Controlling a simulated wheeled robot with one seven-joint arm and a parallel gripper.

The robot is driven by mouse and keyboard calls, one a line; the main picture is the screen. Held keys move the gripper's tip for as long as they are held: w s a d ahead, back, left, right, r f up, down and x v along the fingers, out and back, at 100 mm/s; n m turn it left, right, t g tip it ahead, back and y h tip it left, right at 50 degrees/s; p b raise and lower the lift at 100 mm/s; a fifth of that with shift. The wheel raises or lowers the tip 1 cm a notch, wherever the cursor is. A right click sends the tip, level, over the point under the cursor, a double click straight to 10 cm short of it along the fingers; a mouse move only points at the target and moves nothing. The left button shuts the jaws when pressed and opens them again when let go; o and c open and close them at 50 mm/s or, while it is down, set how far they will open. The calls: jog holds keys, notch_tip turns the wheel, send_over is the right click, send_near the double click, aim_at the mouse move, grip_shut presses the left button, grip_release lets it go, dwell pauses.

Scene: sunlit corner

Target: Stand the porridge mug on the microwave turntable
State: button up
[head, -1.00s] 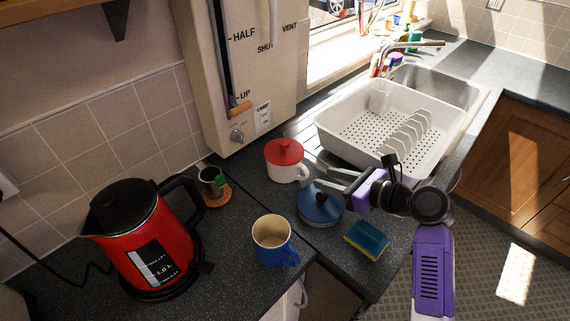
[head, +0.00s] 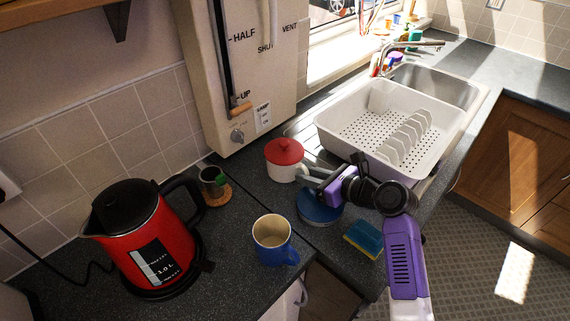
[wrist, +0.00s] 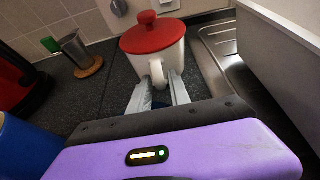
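A white mug with a red lid (head: 284,160) stands upright on the dark worktop; its handle faces my gripper (head: 309,177). In the wrist view the lidded mug (wrist: 155,42) is straight ahead, and my gripper (wrist: 163,84) is open with its fingertips on either side of the handle's lower part. I cannot tell whether they touch it. An open blue mug (head: 272,242), pale inside, stands nearer, apart from the gripper. Which mug is the porridge mug is not marked. No microwave or turntable is visible.
A blue lidded pot (head: 316,211) sits just under my gripper. A blue-yellow sponge (head: 363,240) lies at the worktop edge. A white dish rack (head: 330,129) stands behind, right. A red kettle (head: 150,240) and a metal cup (head: 211,178) on a wooden coaster are left.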

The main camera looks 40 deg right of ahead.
grip_shut()
jog(key=shift+r, duration=0.1)
dwell(1.0)
